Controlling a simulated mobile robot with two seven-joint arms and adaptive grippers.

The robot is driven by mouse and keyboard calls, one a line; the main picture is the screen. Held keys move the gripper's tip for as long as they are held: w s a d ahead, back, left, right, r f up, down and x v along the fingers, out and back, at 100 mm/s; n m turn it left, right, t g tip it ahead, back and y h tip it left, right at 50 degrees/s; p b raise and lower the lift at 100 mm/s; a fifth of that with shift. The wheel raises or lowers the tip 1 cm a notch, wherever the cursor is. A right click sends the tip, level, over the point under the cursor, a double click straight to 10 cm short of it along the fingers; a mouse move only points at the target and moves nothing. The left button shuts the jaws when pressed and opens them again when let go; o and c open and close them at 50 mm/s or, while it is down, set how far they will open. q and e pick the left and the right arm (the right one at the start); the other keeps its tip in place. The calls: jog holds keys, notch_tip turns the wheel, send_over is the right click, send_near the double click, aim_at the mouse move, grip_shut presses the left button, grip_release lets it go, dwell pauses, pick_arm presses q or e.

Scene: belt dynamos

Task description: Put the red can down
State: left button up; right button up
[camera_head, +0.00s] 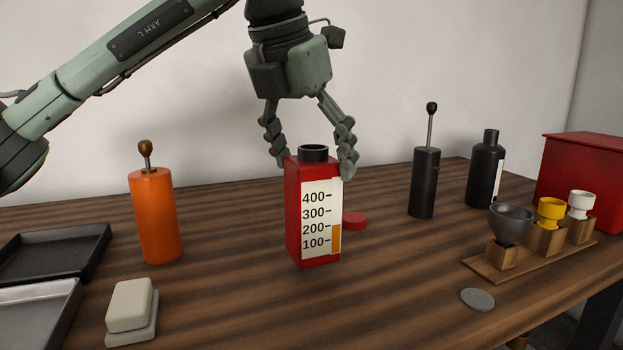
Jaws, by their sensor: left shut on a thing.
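The red can (293,217) is a square red bottle with a black open neck and a white scale marked 100 to 400. An orange bar on the scale reaches a little above 200. The can is upright in the middle of the table (220,310); I cannot tell whether its base touches the wood. My left gripper (313,167) comes down from above and is shut on the can's upper part, one finger on each side of the neck. My right gripper is not in view.
A red cap (354,220) lies just right of the can. An orange cylinder (155,217) with a knob stands left, beside dark trays (95,262) and a pale block (131,305). At right are a black cylinder (424,184), a black bottle (485,172), a cup rack (540,262), a grey disc (477,299) and a red box (585,175).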

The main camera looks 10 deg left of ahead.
aim_at(312, 181)
pick_arm(q)
jog(key=shift+f, duration=1.7)
jog(key=o, duration=1.9)
jog(key=v, duration=1.2)
